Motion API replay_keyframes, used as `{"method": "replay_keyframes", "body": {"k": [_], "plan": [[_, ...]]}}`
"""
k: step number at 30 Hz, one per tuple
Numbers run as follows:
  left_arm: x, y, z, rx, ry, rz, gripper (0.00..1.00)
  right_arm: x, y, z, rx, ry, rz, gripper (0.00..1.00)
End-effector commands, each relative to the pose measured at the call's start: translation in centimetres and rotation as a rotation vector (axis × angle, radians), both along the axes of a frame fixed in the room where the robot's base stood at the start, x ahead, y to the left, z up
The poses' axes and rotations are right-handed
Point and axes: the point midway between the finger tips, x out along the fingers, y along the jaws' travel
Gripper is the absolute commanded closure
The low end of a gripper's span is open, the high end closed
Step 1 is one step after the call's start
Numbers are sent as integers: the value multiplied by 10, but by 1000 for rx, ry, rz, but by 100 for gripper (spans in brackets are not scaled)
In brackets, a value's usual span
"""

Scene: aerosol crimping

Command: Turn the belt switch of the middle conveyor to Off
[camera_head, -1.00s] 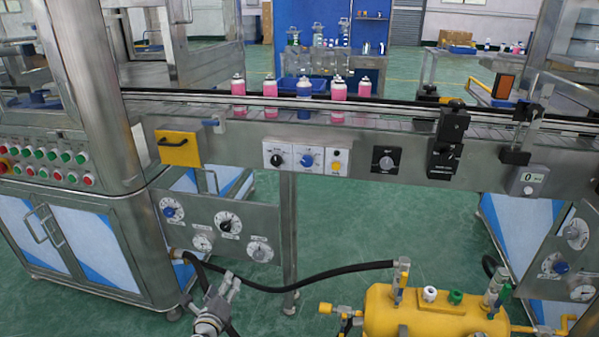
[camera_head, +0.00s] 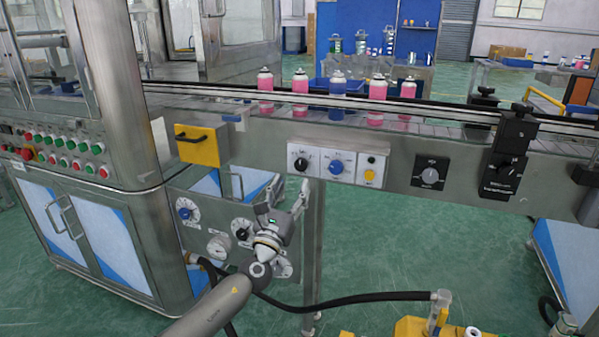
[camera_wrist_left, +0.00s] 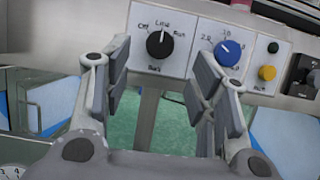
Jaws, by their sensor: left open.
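The black rotary switch (camera_head: 301,164) is on a white plate on the conveyor's front. In the left wrist view this black knob (camera_wrist_left: 160,43) has labels around it, with "Off" at upper left and "Run" at right. Its pale mark seems to point roughly up, though it is small. My left gripper (camera_head: 283,203) is open and empty, below the panel in the head view. In the left wrist view its fingers (camera_wrist_left: 160,62) stand apart, either side of the black knob's column, and the knob shows uncovered beyond them. My right gripper is not in view.
A blue knob (camera_head: 335,167) and a yellow button (camera_head: 369,176) sit close to the right of the black knob. Another black rotary switch (camera_head: 430,174) is further right. A yellow handled box (camera_head: 203,146) juts out at left. Cans (camera_head: 337,84) stand on the belt above.

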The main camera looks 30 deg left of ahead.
Motion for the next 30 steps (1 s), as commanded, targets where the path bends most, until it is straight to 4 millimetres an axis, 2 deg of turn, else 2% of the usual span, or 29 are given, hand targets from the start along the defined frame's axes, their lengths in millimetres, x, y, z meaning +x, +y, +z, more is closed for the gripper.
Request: {"method": "replay_keyframes", "body": {"k": [6,12,26,30], "plan": [[31,8,14,-2,-2,1,47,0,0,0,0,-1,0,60],[49,11,20,-3,0,-1,47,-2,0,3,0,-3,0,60],[57,13,23,-3,1,-1,47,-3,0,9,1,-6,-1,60],[57,13,23,-3,1,-1,65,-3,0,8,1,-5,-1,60]]}}
